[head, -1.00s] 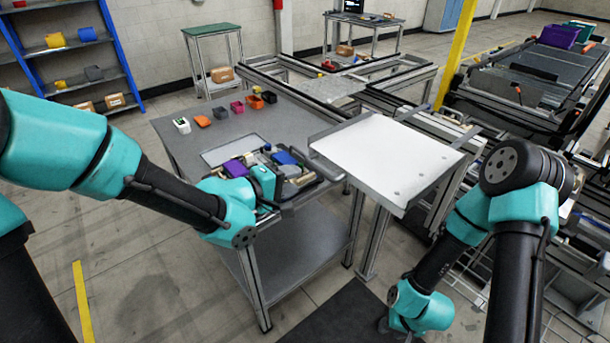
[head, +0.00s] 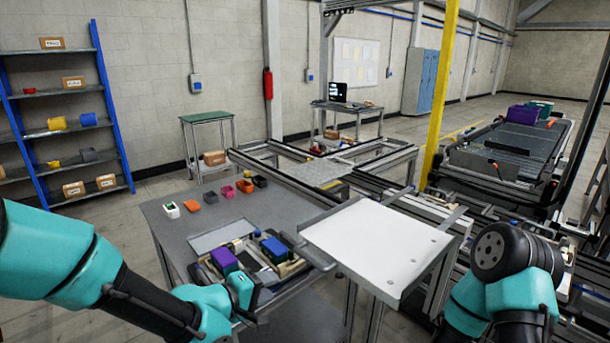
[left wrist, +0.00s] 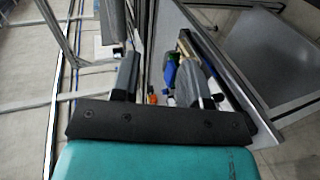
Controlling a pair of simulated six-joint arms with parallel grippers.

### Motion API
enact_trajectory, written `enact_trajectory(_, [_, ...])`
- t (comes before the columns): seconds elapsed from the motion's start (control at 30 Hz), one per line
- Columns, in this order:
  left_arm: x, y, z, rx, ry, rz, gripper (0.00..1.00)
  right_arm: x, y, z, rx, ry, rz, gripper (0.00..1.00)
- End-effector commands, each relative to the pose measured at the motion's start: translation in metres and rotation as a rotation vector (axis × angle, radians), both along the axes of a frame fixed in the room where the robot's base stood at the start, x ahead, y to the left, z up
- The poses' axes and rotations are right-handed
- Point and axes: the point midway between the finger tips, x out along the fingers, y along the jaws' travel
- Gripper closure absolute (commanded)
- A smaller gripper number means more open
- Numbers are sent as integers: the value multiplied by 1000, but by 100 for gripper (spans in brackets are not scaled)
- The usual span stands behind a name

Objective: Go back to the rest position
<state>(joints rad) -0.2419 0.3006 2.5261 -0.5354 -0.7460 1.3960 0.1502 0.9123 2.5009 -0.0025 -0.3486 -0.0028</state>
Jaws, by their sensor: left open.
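My left gripper (head: 264,308) is at the front edge of the grey table (head: 168,232), just in front of the pallet fixture (head: 325,262). In the left wrist view the left gripper (left wrist: 158,75) has its two fingers apart with nothing between them.
A white-topped stand (head: 380,240) is close to the right of the table. A blue shelf rack (head: 112,110) stands at the left. Conveyor frames lie behind.

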Motion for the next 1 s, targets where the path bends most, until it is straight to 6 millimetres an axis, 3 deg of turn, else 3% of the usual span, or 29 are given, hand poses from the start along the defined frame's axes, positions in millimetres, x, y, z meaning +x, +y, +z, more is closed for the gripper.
enact_trajectory(0.13, [4,25,-74,184,59,10,59,0,0,0,0,0,0,57])
enact_trajectory(0.27, [-5,51,-142,359,125,-18,59,0,0,0,0,0,0,57])
enact_trajectory(0.47, [-41,86,-240,588,246,-136,59,0,0,0,0,0,0,57])
enact_trajectory(0.6, [-80,105,-299,705,337,-263,59,0,0,0,0,0,0,57])
enact_trajectory(0.8, [-136,121,-356,788,432,-450,59,0,0,0,0,0,0,57])
enact_trajectory(1.0, [-156,124,-371,804,454,-524,59,0,0,0,0,0,0,57])
